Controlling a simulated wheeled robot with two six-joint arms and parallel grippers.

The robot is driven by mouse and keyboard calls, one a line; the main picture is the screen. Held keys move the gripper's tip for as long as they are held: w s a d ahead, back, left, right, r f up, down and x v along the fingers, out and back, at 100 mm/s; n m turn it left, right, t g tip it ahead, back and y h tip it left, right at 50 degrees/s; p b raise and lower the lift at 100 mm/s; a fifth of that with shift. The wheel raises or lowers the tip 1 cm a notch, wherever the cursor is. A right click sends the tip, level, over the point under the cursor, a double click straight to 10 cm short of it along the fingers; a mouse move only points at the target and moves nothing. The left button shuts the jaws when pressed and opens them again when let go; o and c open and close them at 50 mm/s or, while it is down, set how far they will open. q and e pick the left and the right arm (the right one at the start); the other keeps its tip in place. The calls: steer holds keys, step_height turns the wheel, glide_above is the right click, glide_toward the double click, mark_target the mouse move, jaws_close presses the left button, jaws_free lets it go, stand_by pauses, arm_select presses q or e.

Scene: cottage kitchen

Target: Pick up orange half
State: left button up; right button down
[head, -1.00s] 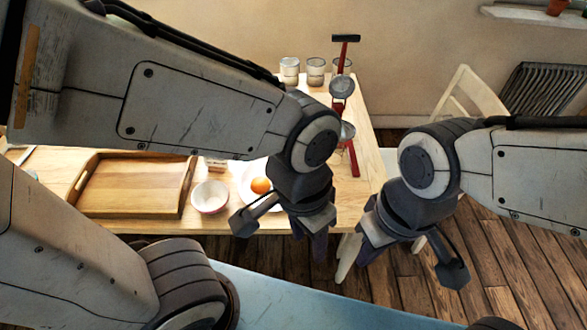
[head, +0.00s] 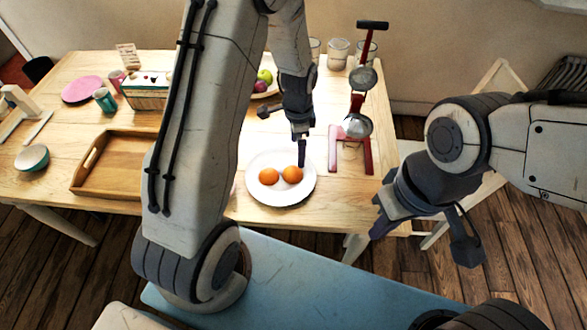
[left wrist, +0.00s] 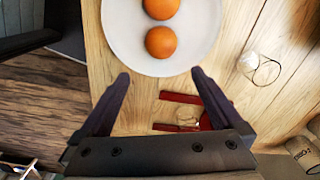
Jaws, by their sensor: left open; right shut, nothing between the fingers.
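Two orange halves, one on the left (head: 268,177) and one on the right (head: 292,174), lie on a white plate (head: 281,198) on the wooden table. In the left wrist view they also show, one nearer (left wrist: 161,42) and one at the top edge (left wrist: 160,7). My left gripper (head: 302,156) is open and empty, above the plate's far edge, close to the right half. In the left wrist view its fingers (left wrist: 160,75) are spread just short of the nearer half. My right gripper (head: 382,225) is shut and empty, off the table's right front corner.
A red stand (head: 368,150) with metal cups is right of the plate. A wooden tray (head: 115,160) is at left, partly behind my left arm. Glasses (head: 338,53) and a fruit plate are at the back. A chair (head: 490,100) stands right of the table.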

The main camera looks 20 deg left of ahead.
arm_select(q)
glide_above(294, 170)
step_height(294, 170, down, 6)
steer(key=shift+w+r+p, duration=0.1)
steer(key=shift+w+p, duration=0.05)
steer(key=shift+p, duration=0.15)
steer(key=shift+f+p, duration=0.3)
steer(key=shift+f, duration=0.3)
step_height(294, 170, down, 4)
steer(key=shift+f+p, duration=0.1)
steer(key=shift+p, duration=0.4)
steer(key=c, duration=0.7)
